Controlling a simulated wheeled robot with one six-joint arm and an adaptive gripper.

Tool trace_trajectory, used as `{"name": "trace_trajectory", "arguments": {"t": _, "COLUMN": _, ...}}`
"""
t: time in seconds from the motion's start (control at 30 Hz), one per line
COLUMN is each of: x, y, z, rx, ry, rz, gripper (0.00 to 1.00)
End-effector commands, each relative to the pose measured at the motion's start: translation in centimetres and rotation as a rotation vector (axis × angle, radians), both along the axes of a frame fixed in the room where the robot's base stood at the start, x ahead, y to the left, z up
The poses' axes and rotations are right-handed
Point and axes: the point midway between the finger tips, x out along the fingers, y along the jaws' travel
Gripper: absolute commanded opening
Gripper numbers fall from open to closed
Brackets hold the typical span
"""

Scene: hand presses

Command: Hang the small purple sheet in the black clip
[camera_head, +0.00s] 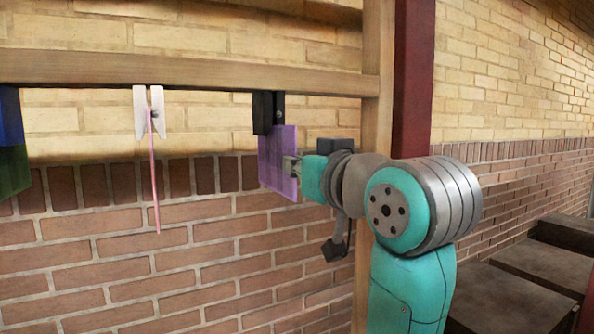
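The small purple sheet (276,160) hangs upright just under the wooden rail. The black clip (263,112) is fixed to the rail, and its lower end meets or overlaps the sheet's top edge. I cannot tell whether the clip's jaws are around the sheet. My gripper (291,166) reaches in from the right, with its fingertips at the sheet's right side. The fingers appear closed on the sheet there, though part of them is hidden behind it.
A white clip (156,112) holding a thin pink sheet (154,180) hangs left on the wooden rail (200,77). A blue clip (10,115) with a green sheet (13,172) is at the left edge. A wooden post (377,90) stands behind my arm. Dark boxes (520,290) lie at right.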

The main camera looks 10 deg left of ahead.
Motion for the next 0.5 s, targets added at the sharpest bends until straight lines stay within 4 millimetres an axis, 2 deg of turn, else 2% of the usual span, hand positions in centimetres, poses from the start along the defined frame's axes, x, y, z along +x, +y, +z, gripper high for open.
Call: {"name": "trace_trajectory", "arguments": {"t": 0.5, "x": 0.0, "y": 0.0, "z": 1.4, "rx": 0.001, "ry": -0.001, "rz": 0.000, "gripper": 0.00}}
